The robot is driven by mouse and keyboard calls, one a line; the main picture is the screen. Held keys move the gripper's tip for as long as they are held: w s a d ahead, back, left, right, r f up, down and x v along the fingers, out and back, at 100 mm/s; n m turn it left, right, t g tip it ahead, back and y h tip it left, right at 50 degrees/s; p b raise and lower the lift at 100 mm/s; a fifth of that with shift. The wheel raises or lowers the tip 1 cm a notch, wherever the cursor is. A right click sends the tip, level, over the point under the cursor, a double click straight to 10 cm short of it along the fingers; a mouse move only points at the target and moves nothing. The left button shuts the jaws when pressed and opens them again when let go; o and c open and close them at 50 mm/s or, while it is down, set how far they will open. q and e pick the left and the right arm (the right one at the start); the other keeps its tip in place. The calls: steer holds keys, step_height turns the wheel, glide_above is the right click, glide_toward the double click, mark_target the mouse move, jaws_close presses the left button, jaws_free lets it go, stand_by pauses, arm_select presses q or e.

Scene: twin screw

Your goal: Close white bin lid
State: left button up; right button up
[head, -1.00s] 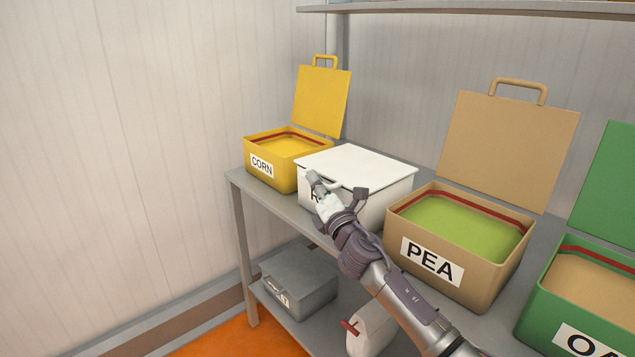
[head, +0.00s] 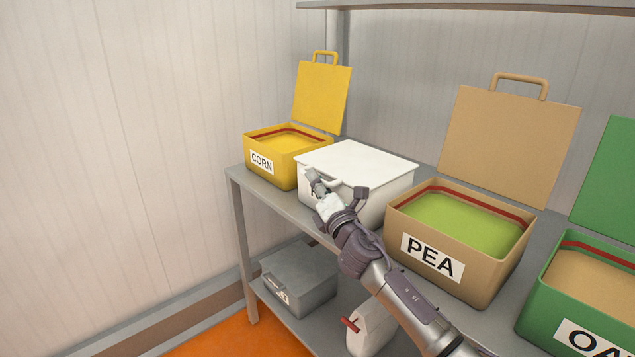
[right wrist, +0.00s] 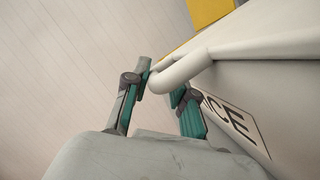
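The white bin (head: 375,206) stands on the shelf between the yellow and tan bins. Its white lid (head: 360,162) lies over the top, nearly level; whether it is fully seated is hard to see. The lid's handle (right wrist: 188,68) projects from the front edge. My right gripper (head: 315,182) is at the front of the bin; in the right wrist view its fingertips (right wrist: 160,83) are on either side of the handle and appear shut on it. Part of the label (right wrist: 232,122), reading "CE", shows below the lid. My left gripper is not in view.
The open yellow CORN bin (head: 278,175) is at the left, the open tan PEA bin (head: 470,280) at the right, with a green bin (head: 545,312) beyond. A grey bin (head: 305,280) and a white scoop-like container (head: 372,330) are on the lower shelf. An upper shelf (head: 480,8) runs overhead.

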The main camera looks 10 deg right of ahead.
steer(key=shift+s, duration=0.1)
steer(key=v, duration=1.1)
steer(key=shift+s, duration=0.35)
steer(key=shift+d+f, duration=0.1)
steer(key=shift+d, duration=0.05)
